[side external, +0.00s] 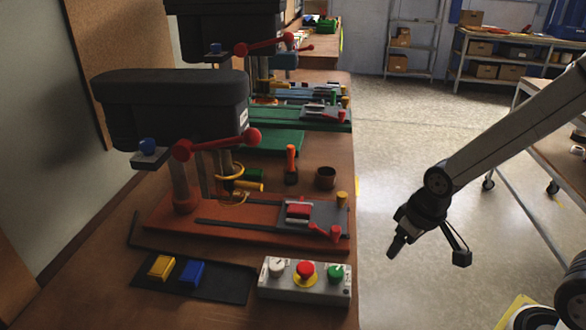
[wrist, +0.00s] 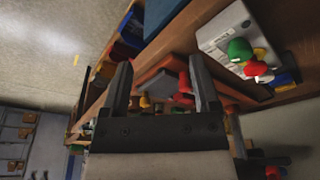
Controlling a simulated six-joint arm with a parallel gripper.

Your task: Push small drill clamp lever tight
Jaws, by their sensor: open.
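A small drill press with a black head (side external: 170,105) stands on an orange base (side external: 230,212) on the bench. A grey clamp (side external: 315,213) with a red block sits at the right end of this base. A red lever (side external: 330,233) is at the clamp's front right corner; how tight it is cannot be told. My gripper (side external: 428,252) is right of the bench edge, over the floor, apart from the clamp. In the wrist view my gripper (wrist: 161,82) has its two fingers spread with nothing held. The grey clamp (wrist: 160,86) and red parts show between and beyond the fingers.
A grey control box (side external: 305,283) with white, red and green knobs stands at the front. Left of it are a yellow block (side external: 161,267) and a blue block (side external: 191,272). Open floor separates bench and right-hand table.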

